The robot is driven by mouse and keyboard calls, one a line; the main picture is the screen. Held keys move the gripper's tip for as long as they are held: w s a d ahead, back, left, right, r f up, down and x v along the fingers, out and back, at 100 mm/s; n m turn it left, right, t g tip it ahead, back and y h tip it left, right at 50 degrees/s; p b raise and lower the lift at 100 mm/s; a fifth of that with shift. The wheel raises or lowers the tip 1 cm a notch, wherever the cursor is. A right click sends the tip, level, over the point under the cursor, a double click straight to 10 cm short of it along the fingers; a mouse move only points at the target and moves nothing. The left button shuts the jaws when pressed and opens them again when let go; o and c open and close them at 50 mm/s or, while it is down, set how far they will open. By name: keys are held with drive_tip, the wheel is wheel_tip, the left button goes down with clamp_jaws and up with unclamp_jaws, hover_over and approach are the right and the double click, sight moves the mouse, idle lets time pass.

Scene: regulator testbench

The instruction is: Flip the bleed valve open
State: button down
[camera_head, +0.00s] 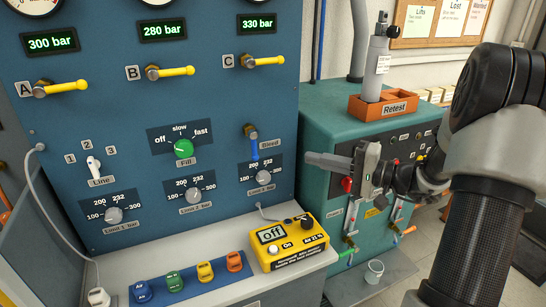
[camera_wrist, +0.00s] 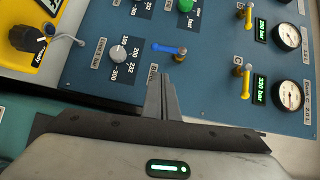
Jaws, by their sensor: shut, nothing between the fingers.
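The bleed valve is a blue lever (camera_head: 254,149) on a brass stem, on the blue panel beside the "Bleed" label. In the head view the lever hangs straight down from its stem. In the wrist view the blue lever (camera_wrist: 166,48) lies just beyond my fingertips. My gripper (camera_head: 308,158) is shut and empty, to the right of the lever in the head view and pointing at the panel. My closed fingers (camera_wrist: 160,82) cover part of the label area in the wrist view. A gap shows between fingertips and lever in the head view.
Yellow levers A, B and C (camera_head: 262,61) sit above on the panel (camera_head: 110,150). The Limit 3 knob (camera_head: 264,177) is just below the bleed lever. A yellow meter (camera_head: 290,243) stands on the ledge below. A teal cabinet (camera_head: 318,115) stands behind my gripper.

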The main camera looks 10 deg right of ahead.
sight(254, 147)
drive_tip(key=w+a+t, duration=0.1)
drive_tip(key=w+a, duration=0.5)
drive_tip(key=a, duration=0.4)
drive_tip(key=shift+w+a+f+m, duration=0.15)
drive_tip(key=shift+a+f+m, duration=0.2)
drive_tip(key=shift+m, duration=0.05)
drive_tip(key=shift+f, duration=0.1)
drive_tip(key=shift+a+m+b, duration=0.3)
drive_tip(key=shift+a+b, duration=0.35)
drive_tip(key=shift+b, duration=0.45)
